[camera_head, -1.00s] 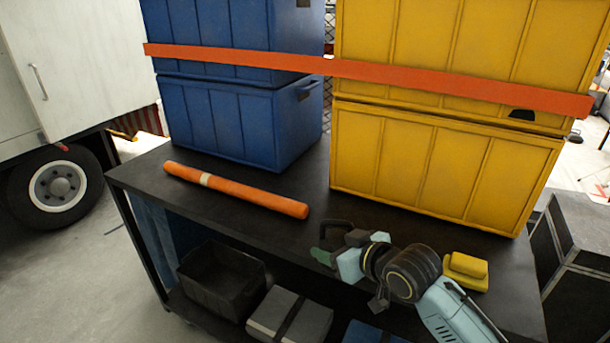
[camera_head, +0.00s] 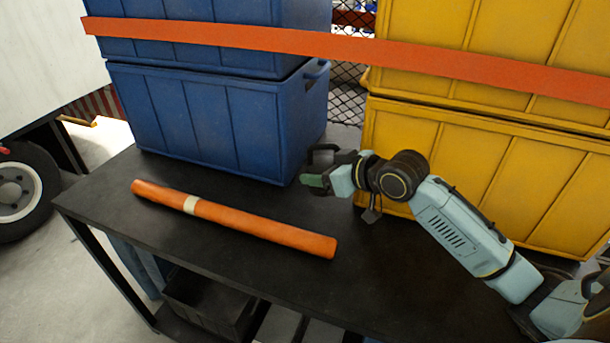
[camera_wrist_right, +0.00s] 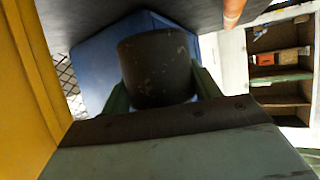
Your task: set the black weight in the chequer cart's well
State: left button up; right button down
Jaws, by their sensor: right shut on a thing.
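The black weight (camera_wrist_right: 155,72) is a scuffed dark cylinder in the right wrist view. The green fingers of my right gripper are shut on it, one on each side. In the head view my right gripper (camera_head: 316,177) reaches left across the black tabletop, near the gap between the blue and yellow crates. The black weight (camera_head: 322,153) shows there only as a small dark shape at the fingers. I cannot tell its height above the top. No chequered cart or well can be made out. My left gripper is out of view.
The black bench top (camera_head: 270,285) carries an orange roll (camera_head: 260,231), stacked blue crates (camera_head: 215,120) and stacked yellow crates (camera_head: 450,160). An orange strap (camera_head: 350,52) spans both stacks. A dark bin (camera_head: 210,303) sits below. Bare tabletop lies between the roll and my arm.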

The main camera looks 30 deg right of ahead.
jog(key=shift+w+r, duration=0.15)
jog(key=shift+w, duration=0.25)
notch_tip(320, 180, down, 5)
jog(key=shift+s+f, duration=0.15)
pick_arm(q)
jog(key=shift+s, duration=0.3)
pick_arm(e)
jog(key=shift+f, duration=2.15)
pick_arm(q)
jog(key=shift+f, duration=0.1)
pick_arm(e)
jog(key=c, duration=0.8)
grip_release()
jog(key=shift+f, duration=0.4)
jog(key=o, duration=0.4)
jog(key=shift+o, duration=0.2)
